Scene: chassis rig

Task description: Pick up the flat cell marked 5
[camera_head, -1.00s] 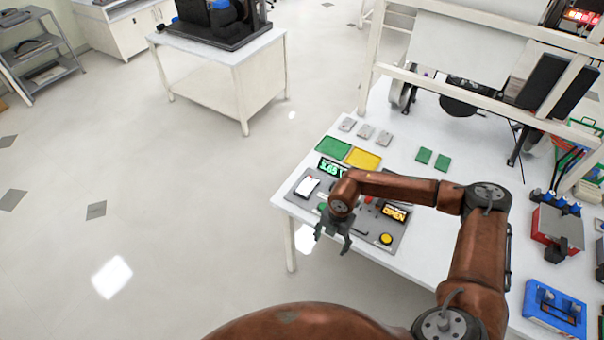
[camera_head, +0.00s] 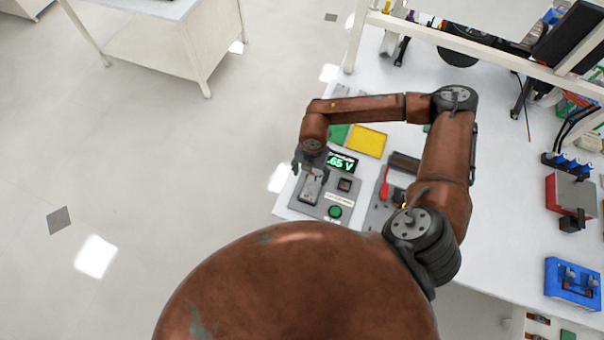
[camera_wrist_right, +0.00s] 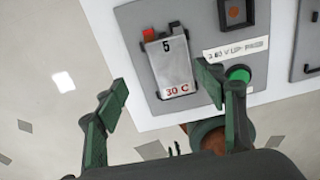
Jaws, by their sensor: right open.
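The flat cell marked 5 (camera_wrist_right: 170,68) is a silver-grey pouch with "5" at its top and "30 C" in red at its bottom. It lies on a grey tester panel (camera_wrist_right: 202,18). In the head view the cell (camera_head: 311,189) lies partly below my right gripper (camera_head: 311,165). In the right wrist view my right gripper (camera_wrist_right: 165,95) is open and empty, its green fingers on either side of the cell's lower end and apart from it. My left gripper is not in view.
The table's left edge is close to the cell.

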